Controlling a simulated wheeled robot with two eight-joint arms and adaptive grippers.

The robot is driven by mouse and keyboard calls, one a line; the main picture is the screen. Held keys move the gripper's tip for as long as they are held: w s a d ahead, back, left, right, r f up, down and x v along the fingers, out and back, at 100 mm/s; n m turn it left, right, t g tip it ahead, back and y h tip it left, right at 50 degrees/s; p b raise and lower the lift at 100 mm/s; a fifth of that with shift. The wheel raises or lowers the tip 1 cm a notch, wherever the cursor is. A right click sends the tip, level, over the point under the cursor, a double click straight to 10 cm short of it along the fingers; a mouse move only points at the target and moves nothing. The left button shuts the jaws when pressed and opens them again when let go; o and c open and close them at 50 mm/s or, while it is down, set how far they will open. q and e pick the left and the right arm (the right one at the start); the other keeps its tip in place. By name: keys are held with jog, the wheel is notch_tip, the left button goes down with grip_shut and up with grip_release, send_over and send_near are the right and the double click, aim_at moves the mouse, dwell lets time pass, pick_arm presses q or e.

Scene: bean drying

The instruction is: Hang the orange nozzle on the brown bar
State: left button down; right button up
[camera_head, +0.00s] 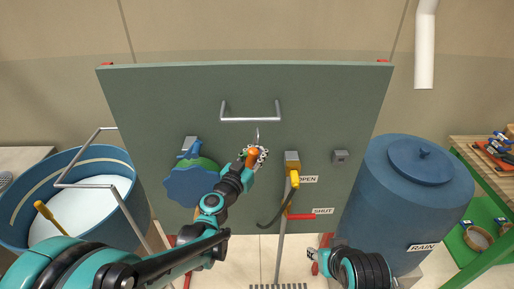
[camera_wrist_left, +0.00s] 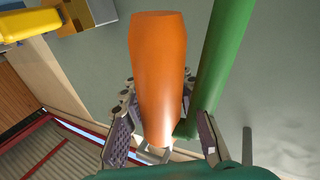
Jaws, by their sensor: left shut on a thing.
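The orange nozzle (camera_head: 253,153) is in my left gripper (camera_head: 254,156), in front of the grey-green panel. In the left wrist view the nozzle (camera_wrist_left: 158,70) stands large between the fingers, which are shut on it. A green tube (camera_wrist_left: 220,65) runs beside it. A grey bar (camera_head: 250,119) is fixed to the panel just above the gripper, with a thin hook (camera_head: 257,136) below it. No bar looks clearly brown to me. My right gripper (camera_head: 318,260) is low, right of centre; its finger state is unclear.
A yellow-handled valve (camera_head: 293,178) with OPEN and SHUT labels is right of my left gripper. A blue wavy disc (camera_head: 192,187) is to its left. A blue tub (camera_head: 138,200) stands left and a lidded RAIN barrel (camera_head: 405,195) right. A green shelf (camera_head: 480,180) is far right.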

pick_arm(q)
jog(key=s, duration=0.9)
pick_arm(e)
jog(key=shift+r, duration=0.25)
dwell(0.4)
dwell(0.5)
